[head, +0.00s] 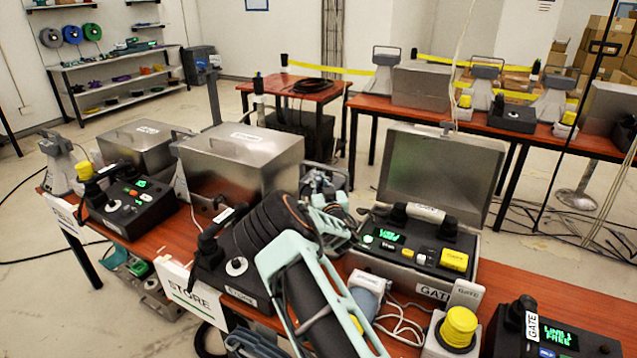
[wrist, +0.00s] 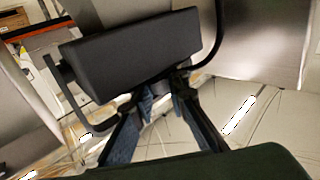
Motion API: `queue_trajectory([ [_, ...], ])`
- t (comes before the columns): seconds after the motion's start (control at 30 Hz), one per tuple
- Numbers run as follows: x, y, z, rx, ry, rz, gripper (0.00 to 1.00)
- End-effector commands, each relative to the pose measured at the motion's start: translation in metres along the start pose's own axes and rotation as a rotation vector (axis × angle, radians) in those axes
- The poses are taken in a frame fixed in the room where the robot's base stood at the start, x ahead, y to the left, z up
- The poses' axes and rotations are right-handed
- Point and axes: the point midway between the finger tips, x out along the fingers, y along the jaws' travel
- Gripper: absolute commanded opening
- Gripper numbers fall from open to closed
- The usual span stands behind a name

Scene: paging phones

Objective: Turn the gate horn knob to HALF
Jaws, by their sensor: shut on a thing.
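In the wrist view, my gripper (wrist: 166,92) has its two fingers close together on a small dark part, mostly hidden between the tips. This part lies at the lower edge of a broad dark block (wrist: 135,52) with a thin black bracket (wrist: 63,88) around it. I cannot read a knob position or any HALF mark. In the head view, my gripper (head: 328,205) is beside the open gate case (head: 436,165), on its left. My arm and gripper hide most of what it holds there.
The open case holds a panel with a yellow button (head: 455,260). A yellow-topped unit (head: 459,325) and a GATE handset unit (head: 545,335) stand front right. A closed metal case (head: 240,160) and a STORE sign (head: 190,290) are left. Cables (head: 400,320) lie on the table.

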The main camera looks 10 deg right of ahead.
Motion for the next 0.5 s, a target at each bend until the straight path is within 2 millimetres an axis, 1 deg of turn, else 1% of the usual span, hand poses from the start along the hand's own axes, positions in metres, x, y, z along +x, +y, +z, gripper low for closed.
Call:
queue_trajectory([
  [0.03,0.0000,0.0038,0.0008,0.003,0.003,-0.021,0.00],
  [0.1,0.0001,0.0044,0.0013,0.003,0.005,-0.064,0.00],
  [0.5,0.0004,0.0043,0.0010,-0.001,0.013,-0.348,0.00],
])
